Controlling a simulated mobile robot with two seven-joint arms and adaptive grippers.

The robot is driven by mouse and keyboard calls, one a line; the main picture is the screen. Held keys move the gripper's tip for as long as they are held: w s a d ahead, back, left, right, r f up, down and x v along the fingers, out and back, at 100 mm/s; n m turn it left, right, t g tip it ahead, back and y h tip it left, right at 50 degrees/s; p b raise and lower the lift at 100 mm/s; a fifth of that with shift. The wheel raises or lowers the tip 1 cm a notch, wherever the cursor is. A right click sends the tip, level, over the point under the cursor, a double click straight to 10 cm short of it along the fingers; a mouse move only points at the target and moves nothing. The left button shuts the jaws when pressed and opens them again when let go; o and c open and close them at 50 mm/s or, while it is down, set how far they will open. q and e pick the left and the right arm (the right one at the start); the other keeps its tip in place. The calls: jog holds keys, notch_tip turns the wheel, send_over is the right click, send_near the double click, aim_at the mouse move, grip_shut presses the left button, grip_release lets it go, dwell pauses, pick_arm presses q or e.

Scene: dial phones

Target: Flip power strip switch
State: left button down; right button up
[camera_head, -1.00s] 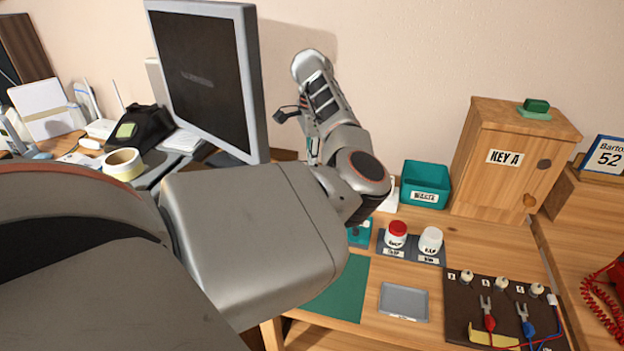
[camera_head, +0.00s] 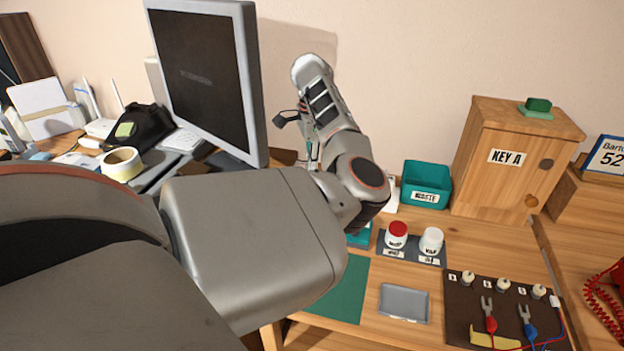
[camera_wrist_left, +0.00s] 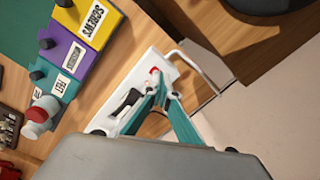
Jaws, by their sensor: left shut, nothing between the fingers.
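A white power strip (camera_wrist_left: 148,75) shows in the left wrist view, with a small red switch (camera_wrist_left: 155,70) at its upper end and a black part along its lower half. My left gripper (camera_wrist_left: 163,92), with teal fingers, is shut and empty. Its tips are right at the strip, just below the red switch; I cannot tell whether they touch it. In the head view my left arm hides most of the strip and the fingertips. My right gripper is in neither view.
Labelled coloured boxes (camera_wrist_left: 72,50) and a red-capped bottle (camera_wrist_left: 40,117) lie left of the strip in the wrist view. The head view shows a monitor (camera_head: 205,75), a teal bin (camera_head: 426,184), a wooden key cabinet (camera_head: 510,165) and a grey tray (camera_head: 404,302).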

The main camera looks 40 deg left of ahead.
pick_arm(q)
jog(key=shift+f, duration=0.5)
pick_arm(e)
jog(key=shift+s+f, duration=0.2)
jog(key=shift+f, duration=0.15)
